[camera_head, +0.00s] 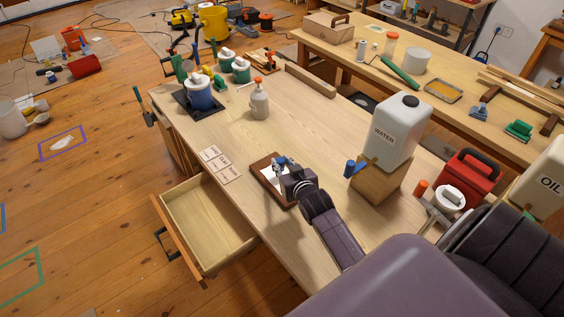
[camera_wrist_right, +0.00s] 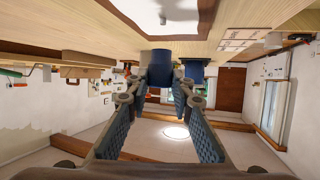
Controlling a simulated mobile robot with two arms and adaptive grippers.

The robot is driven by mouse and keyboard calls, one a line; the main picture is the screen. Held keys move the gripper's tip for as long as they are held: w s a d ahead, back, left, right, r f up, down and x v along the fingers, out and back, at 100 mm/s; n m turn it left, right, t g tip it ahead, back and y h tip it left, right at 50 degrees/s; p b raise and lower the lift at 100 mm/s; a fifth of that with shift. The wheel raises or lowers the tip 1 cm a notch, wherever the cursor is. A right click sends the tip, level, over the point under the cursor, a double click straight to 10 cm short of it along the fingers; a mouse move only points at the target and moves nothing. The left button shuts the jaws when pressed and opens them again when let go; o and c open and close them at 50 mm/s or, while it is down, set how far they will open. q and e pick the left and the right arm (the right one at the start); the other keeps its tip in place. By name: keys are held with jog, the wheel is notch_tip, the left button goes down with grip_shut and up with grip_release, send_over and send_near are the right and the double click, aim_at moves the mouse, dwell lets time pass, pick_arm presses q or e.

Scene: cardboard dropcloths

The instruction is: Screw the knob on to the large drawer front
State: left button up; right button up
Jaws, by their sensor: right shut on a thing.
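My right gripper (camera_head: 281,165) is low over the workbench, above a brown-framed board with a white face (camera_head: 267,178). In the right wrist view the gripper (camera_wrist_right: 160,78) is shut on a dark blue cylindrical piece (camera_wrist_right: 160,62), which I take to be the knob. In the head view the fingers mostly hide it. The drawer (camera_head: 212,225) below the bench's front edge is pulled open and empty. Its wooden front (camera_head: 177,240) has a black handle. I cannot tell which front is the large one. My left gripper is not in view.
Paper cards (camera_head: 220,164) lie left of the board. A water container (camera_head: 400,127) on a wooden block (camera_head: 381,182) stands right of my arm, near a red toolbox (camera_head: 467,176). The bench middle is clear.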

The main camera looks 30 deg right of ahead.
jog(key=shift+f+b, duration=0.7)
jog(key=shift+f, duration=0.7)
jog(key=shift+f, duration=0.35)
dwell(1.1)
jog(key=shift+w+a+m+h, duration=0.15)
jog(key=shift+m+h, duration=0.25)
